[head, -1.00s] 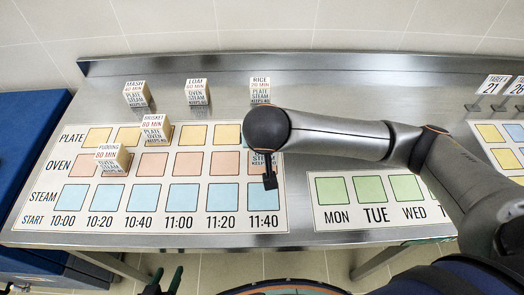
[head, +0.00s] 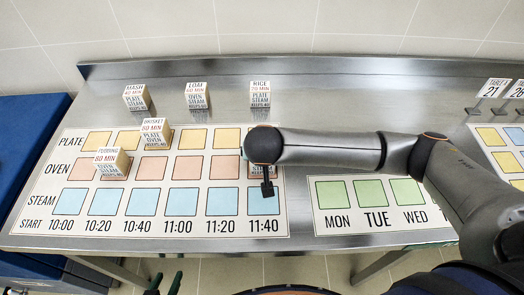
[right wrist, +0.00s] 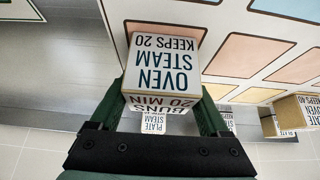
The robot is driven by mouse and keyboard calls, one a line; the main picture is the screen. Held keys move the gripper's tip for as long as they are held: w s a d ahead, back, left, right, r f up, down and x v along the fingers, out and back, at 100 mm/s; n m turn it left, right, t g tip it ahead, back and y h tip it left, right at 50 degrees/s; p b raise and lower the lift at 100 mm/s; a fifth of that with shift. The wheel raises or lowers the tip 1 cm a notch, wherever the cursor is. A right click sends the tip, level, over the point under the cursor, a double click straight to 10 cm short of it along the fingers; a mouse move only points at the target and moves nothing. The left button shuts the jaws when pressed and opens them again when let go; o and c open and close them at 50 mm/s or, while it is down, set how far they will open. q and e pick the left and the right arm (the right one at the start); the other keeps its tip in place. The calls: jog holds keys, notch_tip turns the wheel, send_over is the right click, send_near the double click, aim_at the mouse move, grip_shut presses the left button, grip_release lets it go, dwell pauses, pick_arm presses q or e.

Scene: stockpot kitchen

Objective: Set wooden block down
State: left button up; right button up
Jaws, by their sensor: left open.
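A wooden block marked BUNS 20 MIN (right wrist: 164,55) sits between the green fingers of my right gripper (right wrist: 165,92) in the right wrist view. The fingers lie against its two sides. In the head view a small part of this block (head: 260,171) shows below my right wrist, over the 11:40 column in the oven row; the rest is hidden. Whether its underside touches the schedule board (head: 280,222) cannot be told. My left gripper (head: 163,284) is open and empty at the bottom edge of the head view, in front of the counter.
Blocks marked mash (head: 136,98), loaf (head: 197,96) and rice (head: 260,95) stand behind the board. The brisket block (head: 155,134) and pudding block (head: 110,164) stand on its left part. A weekday card (head: 380,222) and table-number tags (head: 493,88) lie right.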

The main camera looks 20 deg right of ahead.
jog(key=shift+o, duration=1.4)
jog(key=shift+r, duration=0.1)
jog(key=shift+r, duration=0.25)
jog(key=p+v, duration=0.1)
jog(key=v, duration=1)
jog(key=shift+s+r, duration=0.2)
jog(key=shift+r, duration=0.1)
